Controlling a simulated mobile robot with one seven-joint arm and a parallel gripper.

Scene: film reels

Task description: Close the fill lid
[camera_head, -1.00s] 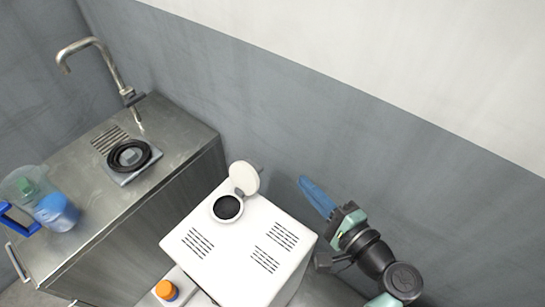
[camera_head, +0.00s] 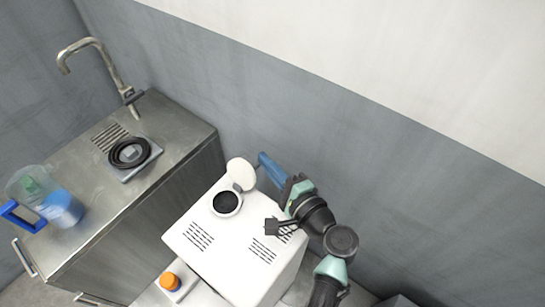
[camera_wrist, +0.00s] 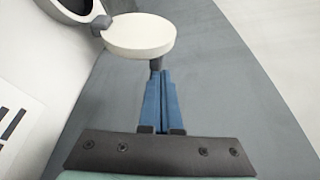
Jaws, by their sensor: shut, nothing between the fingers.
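The fill lid (camera_head: 241,173) is a white disc standing open on its hinge at the back of the round dark fill opening (camera_head: 227,202), on top of a white box-shaped machine (camera_head: 213,258). In the wrist view the lid (camera_wrist: 139,36) is ahead of my fingers, with the opening (camera_wrist: 72,6) at the upper left. My gripper (camera_head: 262,157) has blue fingers, shut and empty, just right of and behind the lid. In the wrist view the fingertips (camera_wrist: 159,73) are below the lid, near a dark hinge part; I cannot tell whether they touch.
A steel counter (camera_head: 178,150) with a tap (camera_head: 112,70), a black coil on a scale (camera_head: 130,153) and a blue-handled jug (camera_head: 45,200) stands at left. An orange-capped item (camera_head: 170,282) is in front of the machine. The grey wall (camera_head: 330,120) is close behind my gripper.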

